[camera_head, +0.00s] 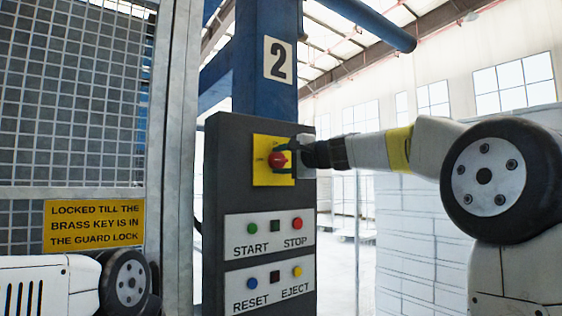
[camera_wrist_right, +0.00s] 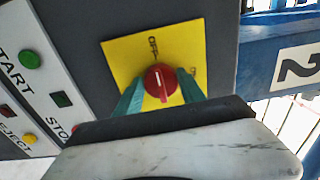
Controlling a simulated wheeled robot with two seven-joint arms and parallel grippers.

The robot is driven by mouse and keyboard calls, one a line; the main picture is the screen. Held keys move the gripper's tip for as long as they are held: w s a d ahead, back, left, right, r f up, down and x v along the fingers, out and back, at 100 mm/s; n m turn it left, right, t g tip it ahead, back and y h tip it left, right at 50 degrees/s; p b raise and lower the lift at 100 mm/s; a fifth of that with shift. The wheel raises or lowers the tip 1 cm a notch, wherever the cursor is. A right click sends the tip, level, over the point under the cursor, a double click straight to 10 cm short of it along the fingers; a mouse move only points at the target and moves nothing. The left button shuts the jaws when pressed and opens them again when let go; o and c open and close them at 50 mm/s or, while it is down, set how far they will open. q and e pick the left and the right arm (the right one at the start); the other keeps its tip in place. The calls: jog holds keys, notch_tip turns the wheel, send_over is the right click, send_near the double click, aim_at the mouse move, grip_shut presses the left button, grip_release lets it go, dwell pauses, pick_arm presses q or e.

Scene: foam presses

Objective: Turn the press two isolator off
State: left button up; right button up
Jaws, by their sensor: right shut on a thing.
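The press two isolator is a red rotary knob (camera_head: 278,160) on a yellow plate (camera_head: 262,177) near the top of a dark grey panel. My right gripper (camera_head: 285,158) reaches in from the right, its green fingers shut on the knob's two sides. The wrist view shows the knob (camera_wrist_right: 160,82) between the fingers. The white line on its face runs roughly in line with the OFF label (camera_wrist_right: 153,46); a second label at the plate's right is hard to read. My left arm shows at the bottom left; its gripper is not visible.
Below the isolator are START (camera_head: 252,228), STOP (camera_head: 297,223), RESET (camera_head: 249,282) and EJECT (camera_head: 297,271) buttons. A mesh guard (camera_head: 70,95) with a yellow brass-key sign (camera_head: 93,225) stands left. A blue post carries a "2" sign (camera_head: 278,60).

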jog(key=shift+f, duration=0.1)
jog(key=o, duration=1.4)
jog(key=shift+c, duration=0.2)
jog(key=v, duration=0.8)
